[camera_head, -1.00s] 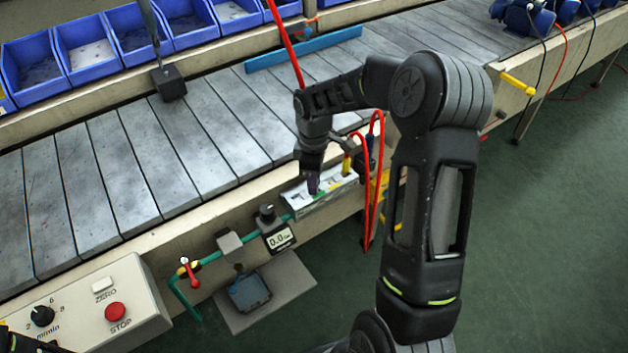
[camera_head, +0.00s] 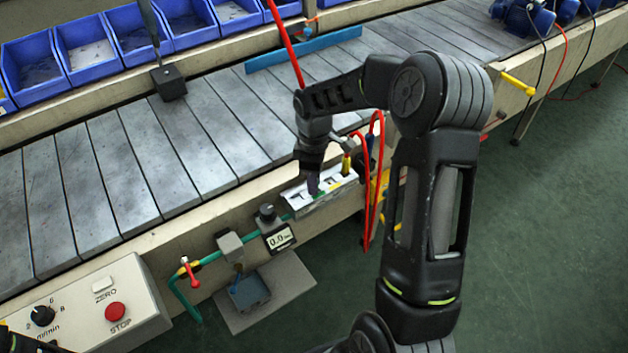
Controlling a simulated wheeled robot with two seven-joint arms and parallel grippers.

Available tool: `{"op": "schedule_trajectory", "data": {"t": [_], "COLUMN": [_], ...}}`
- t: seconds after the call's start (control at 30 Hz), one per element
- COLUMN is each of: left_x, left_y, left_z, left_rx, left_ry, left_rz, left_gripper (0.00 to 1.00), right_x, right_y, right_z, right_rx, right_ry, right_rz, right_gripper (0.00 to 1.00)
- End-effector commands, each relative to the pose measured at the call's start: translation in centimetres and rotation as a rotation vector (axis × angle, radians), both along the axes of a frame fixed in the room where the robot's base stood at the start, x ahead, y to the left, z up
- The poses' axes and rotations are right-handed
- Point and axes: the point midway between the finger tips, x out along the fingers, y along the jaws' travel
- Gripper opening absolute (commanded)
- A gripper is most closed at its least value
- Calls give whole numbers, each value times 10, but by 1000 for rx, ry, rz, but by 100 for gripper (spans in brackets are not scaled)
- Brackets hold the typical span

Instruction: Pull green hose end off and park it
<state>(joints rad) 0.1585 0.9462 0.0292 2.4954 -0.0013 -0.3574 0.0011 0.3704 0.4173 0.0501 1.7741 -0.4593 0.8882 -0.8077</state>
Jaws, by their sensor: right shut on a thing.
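A white holder (camera_head: 335,187) with coloured marks, one of them green, is fixed to the conveyor's near side. My right gripper (camera_head: 313,187) points down at the left part of this holder. It is shut on what appears to be the green hose end, which its fingers mostly hide. I cannot tell whether the end is seated in the holder. A green line (camera_head: 210,258) runs along the conveyor side through a red-handled valve and a display gauge (camera_head: 278,236) towards the holder. My left gripper is not in view.
A yellow hose end (camera_head: 347,165) stands at the holder's right part, with red hoses (camera_head: 368,215) looping close beside it. A control box (camera_head: 100,312) is at lower left. A small tray (camera_head: 249,292) sits on a plate below the gauge. Blue bins (camera_head: 85,50) line the far side.

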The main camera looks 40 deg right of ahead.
Motion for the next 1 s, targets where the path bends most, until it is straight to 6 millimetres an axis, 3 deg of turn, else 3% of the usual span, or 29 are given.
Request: {"op": "schedule_trajectory", "data": {"t": [0.37, 1.0], "left_x": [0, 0], "left_y": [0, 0], "left_z": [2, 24], "left_rx": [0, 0], "left_ry": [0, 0], "left_rz": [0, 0], "left_gripper": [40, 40], "right_x": [0, 0], "right_y": [0, 0], "right_z": [3, 31], "right_rx": [0, -1], "right_ry": [-1, -1], "right_rz": [0, 0], "right_gripper": [0, 0]}}
